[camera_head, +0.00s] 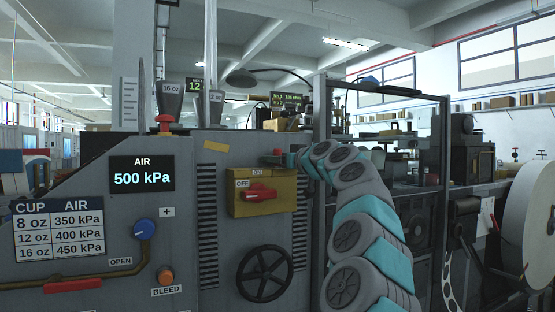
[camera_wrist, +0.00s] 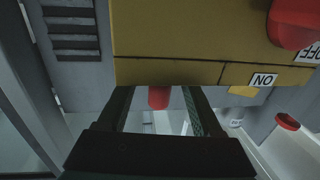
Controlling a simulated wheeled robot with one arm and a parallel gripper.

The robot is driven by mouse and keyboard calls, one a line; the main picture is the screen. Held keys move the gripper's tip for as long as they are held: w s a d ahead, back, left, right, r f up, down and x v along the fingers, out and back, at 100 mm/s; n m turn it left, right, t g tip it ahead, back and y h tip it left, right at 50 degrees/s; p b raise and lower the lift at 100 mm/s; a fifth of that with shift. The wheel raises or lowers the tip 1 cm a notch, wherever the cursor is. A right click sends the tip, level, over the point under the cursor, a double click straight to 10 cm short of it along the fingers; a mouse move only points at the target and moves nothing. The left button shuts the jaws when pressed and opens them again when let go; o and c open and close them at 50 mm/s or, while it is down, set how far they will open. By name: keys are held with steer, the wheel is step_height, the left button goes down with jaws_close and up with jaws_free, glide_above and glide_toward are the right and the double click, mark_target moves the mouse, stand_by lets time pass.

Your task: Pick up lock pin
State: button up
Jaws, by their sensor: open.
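The lock pin, as far as I can tell, is the small red cylinder (camera_wrist: 158,97) at the edge of the yellow switch box (camera_wrist: 180,35) in the wrist view. In the head view its red end (camera_head: 277,152) shows just above the yellow box (camera_head: 283,193). My gripper (camera_wrist: 160,105) is open. Its two dark fingers stand on either side of the red cylinder, with gaps visible on both sides. In the head view my gripper (camera_head: 270,159) is small, at the box's upper edge, and partly hard to make out.
A red switch handle (camera_head: 258,193) sits on the yellow box, with a black handwheel (camera_head: 265,273) below. A red knob (camera_head: 165,120) and cups (camera_head: 171,98) stand on top of the machine. A dark frame post (camera_head: 319,210) stands close beside my arm.

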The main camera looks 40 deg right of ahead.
jaws_close()
stand_by(0.5)
